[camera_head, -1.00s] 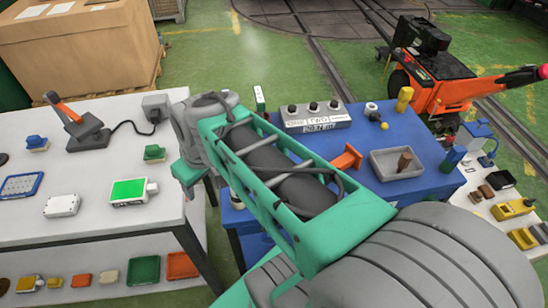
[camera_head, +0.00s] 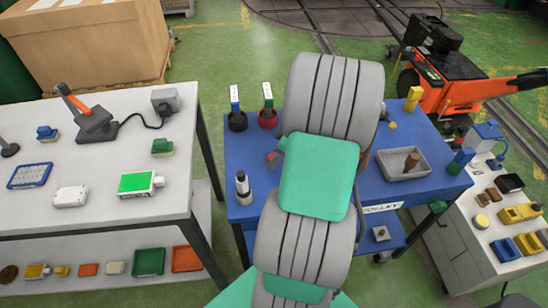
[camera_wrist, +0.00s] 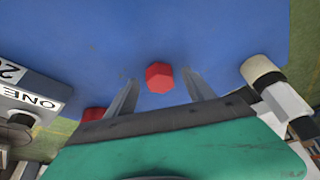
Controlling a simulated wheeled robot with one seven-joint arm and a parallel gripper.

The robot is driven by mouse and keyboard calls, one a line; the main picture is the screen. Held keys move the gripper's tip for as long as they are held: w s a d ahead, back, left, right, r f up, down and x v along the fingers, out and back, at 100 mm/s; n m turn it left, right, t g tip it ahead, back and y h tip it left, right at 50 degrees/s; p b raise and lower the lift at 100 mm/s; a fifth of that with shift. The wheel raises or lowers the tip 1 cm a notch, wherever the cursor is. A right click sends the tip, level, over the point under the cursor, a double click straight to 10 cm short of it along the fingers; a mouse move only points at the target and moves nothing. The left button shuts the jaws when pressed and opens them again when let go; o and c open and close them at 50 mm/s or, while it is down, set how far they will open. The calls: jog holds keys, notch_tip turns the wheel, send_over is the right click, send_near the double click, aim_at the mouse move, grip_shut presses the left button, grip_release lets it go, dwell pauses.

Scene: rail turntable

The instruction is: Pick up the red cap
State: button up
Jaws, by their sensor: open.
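The red cap (camera_wrist: 159,77) is a small faceted red piece on the blue tabletop in the wrist view. My gripper (camera_wrist: 159,80) is open, with one finger on each side of the cap and a visible gap to each. I cannot tell how high the fingertips are above the table. In the head view my arm covers the cap and most of the gripper.
The blue table (camera_head: 415,185) bears a grey tray (camera_head: 427,163), a white-and-black bottle (camera_head: 242,187), and black (camera_head: 237,121) and red (camera_head: 268,118) holders. A labelled switch box (camera_wrist: 30,105) and another red piece (camera_wrist: 93,114) lie left in the wrist view.

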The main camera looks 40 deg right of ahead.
jog(key=shift+w+f, duration=0.1)
jog(key=shift+f, duration=0.15)
grip_shut()
dwell(0.5)
